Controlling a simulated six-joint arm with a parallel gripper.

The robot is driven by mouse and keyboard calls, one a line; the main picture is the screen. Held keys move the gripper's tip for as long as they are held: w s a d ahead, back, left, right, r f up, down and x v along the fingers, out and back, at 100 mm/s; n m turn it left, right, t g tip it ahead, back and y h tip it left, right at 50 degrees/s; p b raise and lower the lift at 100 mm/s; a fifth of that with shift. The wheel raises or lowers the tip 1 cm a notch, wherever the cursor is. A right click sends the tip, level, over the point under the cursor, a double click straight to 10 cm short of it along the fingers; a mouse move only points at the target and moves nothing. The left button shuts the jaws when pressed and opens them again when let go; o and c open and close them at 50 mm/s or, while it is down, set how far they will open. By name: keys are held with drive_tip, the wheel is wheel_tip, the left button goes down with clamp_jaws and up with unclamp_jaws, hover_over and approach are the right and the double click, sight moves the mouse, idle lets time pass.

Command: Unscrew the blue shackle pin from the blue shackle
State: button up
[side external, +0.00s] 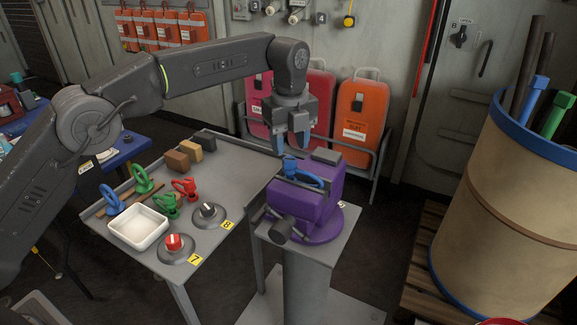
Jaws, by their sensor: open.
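A blue shackle (308,179) lies in the jaws of a purple vise (312,205) on a grey pedestal. The blue shackle pin (290,165) stands up at the shackle's left end, its head uppermost. My gripper (291,150) points straight down over the pin. Its two fingers are apart, one on each side just above or around the pin head. From this view I cannot tell whether they touch it. The lower part of the pin is hidden by the shackle and vise.
The grey table (235,165) at left holds another blue shackle (112,202), green and red shackles, a white tray (138,226), small blocks and two knobs. A large barrel (495,190) stands at right.

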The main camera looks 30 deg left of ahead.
sight(290, 159)
drive_tip(key=shift+m, duration=0.8)
drive_tip(key=shift+f, duration=1)
drive_tip(key=shift+f, duration=0.1)
drive_tip(key=shift+f, duration=0.9)
drive_tip(key=shift+c, duration=0.2)
